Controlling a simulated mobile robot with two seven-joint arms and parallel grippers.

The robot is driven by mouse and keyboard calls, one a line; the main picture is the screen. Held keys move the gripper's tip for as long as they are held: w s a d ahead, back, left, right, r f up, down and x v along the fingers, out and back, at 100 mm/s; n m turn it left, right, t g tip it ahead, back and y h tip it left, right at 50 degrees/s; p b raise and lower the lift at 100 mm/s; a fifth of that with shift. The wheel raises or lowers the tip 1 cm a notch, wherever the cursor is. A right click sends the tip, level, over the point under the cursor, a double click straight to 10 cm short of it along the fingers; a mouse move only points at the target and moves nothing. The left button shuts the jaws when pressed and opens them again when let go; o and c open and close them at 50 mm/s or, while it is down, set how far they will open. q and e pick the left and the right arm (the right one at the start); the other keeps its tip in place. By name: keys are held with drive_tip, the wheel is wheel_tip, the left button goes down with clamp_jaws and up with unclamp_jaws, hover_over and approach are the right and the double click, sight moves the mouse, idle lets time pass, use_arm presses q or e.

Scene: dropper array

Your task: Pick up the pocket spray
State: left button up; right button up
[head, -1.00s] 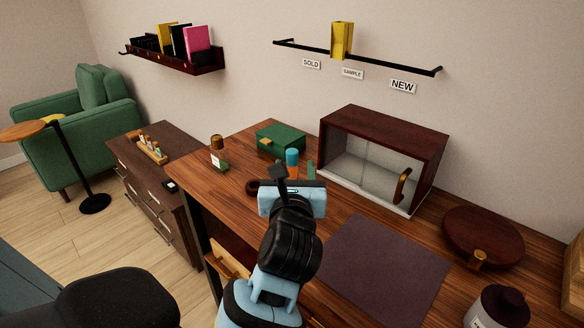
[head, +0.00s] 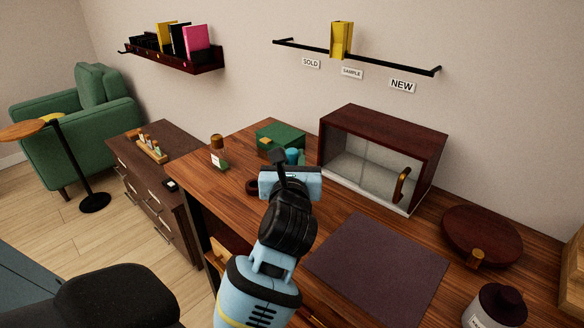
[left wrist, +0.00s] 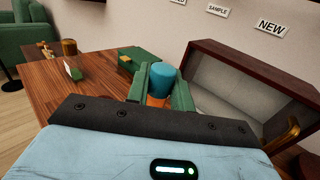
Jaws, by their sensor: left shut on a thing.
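The pocket spray, a small upright cylinder with a blue top (head: 292,155), stands on the wooden desk in front of the green box. In the left wrist view its blue cap (left wrist: 165,79) and a strip of orange below show between two green fingers. My left gripper (left wrist: 163,92) is shut on it, one finger on each side. In the head view my left gripper (head: 292,164) hides the lower part of the spray. I cannot tell whether its base touches the desk. My right gripper is not in view.
A green box (head: 281,136) is just behind the spray. A glass-fronted wooden cabinet (head: 384,155) stands close on the right. A small brown-capped bottle (head: 217,142) stands to the left. A dark mat (head: 375,258) lies bare on the desk at the front right.

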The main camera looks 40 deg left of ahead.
use_arm(q)
wheel_tip(320, 180, up, 9)
drive_tip(key=shift+p, duration=0.9)
drive_tip(key=shift+r, duration=0.5)
